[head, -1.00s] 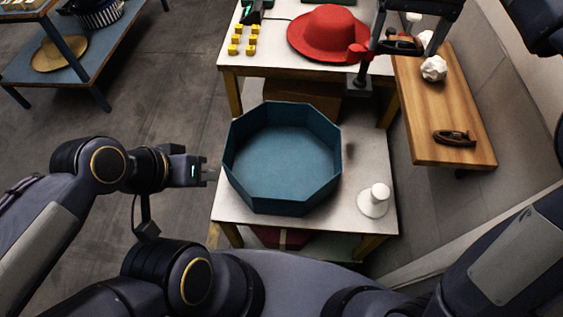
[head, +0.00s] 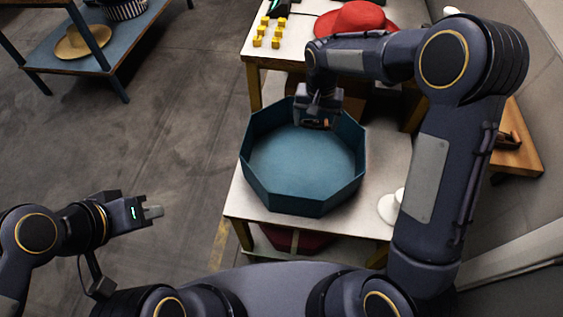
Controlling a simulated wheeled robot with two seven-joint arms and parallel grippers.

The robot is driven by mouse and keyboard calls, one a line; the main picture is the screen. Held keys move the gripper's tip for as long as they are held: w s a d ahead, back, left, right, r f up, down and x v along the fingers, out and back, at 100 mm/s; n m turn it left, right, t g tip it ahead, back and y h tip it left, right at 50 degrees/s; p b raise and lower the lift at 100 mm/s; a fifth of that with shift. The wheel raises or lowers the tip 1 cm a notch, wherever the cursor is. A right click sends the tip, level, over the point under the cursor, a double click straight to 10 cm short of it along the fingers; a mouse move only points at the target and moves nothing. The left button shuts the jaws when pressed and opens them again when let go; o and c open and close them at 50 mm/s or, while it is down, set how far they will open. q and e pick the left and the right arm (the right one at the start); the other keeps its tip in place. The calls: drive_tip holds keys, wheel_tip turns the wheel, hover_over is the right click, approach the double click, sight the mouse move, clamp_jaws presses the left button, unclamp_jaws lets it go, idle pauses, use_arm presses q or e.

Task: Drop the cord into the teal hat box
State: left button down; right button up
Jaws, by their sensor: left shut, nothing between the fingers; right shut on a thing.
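The teal hat box (head: 265,178) is an open octagonal tray on a white-topped stand in the middle of the head view. My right gripper (head: 318,116) is above the far part of the box, inside its rim as seen from here. It is shut on a small dark brown thing, which I take to be the cord (head: 316,123); the fingers mostly hide it. The floor of the box looks empty. My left gripper (head: 153,212) is shut and empty, out over the floor to the left of the stand.
The red hat (head: 352,18) and several yellow blocks (head: 268,32) are on the far table. A white knobbed object (head: 390,208) stands right of the box, partly behind my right arm. A wooden bench (head: 517,158) is at right. A blue shelf (head: 75,50) with a straw hat is at far left.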

drive_tip(key=shift+a+f, duration=0.3)
drive_tip(key=shift+f, duration=0.55)
wheel_tip(320, 180, down, 6)
drive_tip(key=b, duration=0.4)
drive_tip(key=shift+r+b, duration=0.15)
drive_tip(key=shift+b, duration=0.15)
drive_tip(key=o, duration=0.9)
drive_tip(key=shift+r+p, duration=0.3)
drive_tip(key=shift+r, duration=3.65)
